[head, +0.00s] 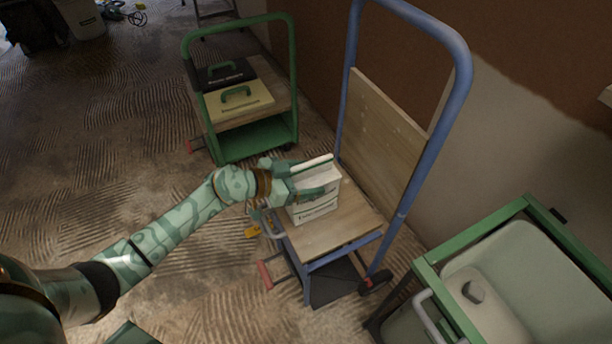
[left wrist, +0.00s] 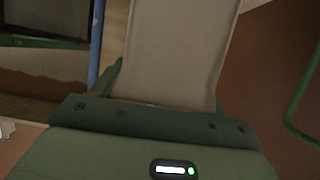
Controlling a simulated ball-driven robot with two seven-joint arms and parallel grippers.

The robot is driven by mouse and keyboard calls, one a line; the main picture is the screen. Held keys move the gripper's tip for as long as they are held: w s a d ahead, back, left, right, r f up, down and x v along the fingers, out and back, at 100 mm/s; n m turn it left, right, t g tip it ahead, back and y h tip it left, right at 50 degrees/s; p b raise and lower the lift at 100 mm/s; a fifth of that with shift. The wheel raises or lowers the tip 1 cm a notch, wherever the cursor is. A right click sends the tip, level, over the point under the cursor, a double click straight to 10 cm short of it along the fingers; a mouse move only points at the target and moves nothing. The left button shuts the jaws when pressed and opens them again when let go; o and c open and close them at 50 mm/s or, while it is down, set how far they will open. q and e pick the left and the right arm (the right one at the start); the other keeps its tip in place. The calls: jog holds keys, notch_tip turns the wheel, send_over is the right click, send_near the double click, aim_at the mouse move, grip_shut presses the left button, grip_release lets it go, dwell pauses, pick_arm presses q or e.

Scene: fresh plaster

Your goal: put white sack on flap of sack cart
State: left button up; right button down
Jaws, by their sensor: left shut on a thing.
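The white sack (head: 318,207) is a small upright block with dark print low on its front. My left gripper (head: 318,180) is shut on its upper part; one finger lies across the near face and the other along the far top edge. In the left wrist view the sack (left wrist: 182,50) fills the space beyond the gripper's palm. The sack cart has a blue frame (head: 455,90) and a level wooden flap (head: 345,222). The sack is over the flap's left part, its base at or very near the wood; I cannot tell whether it bears weight there. My right gripper is out of view.
A green cart (head: 255,142) at the back carries a black case (head: 226,73) and a cream case (head: 240,100). A green-framed trolley with a pale tub (head: 550,265) stands at front right. The flap's right part is bare. Ridged floor is open on the left.

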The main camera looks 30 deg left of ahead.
pick_arm(q)
jog(key=o, duration=2)
jog(key=shift+f, duration=0.1)
jog(key=p+v, duration=0.5)
jog(key=v, duration=0.7)
jog(key=shift+s, duration=0.1)
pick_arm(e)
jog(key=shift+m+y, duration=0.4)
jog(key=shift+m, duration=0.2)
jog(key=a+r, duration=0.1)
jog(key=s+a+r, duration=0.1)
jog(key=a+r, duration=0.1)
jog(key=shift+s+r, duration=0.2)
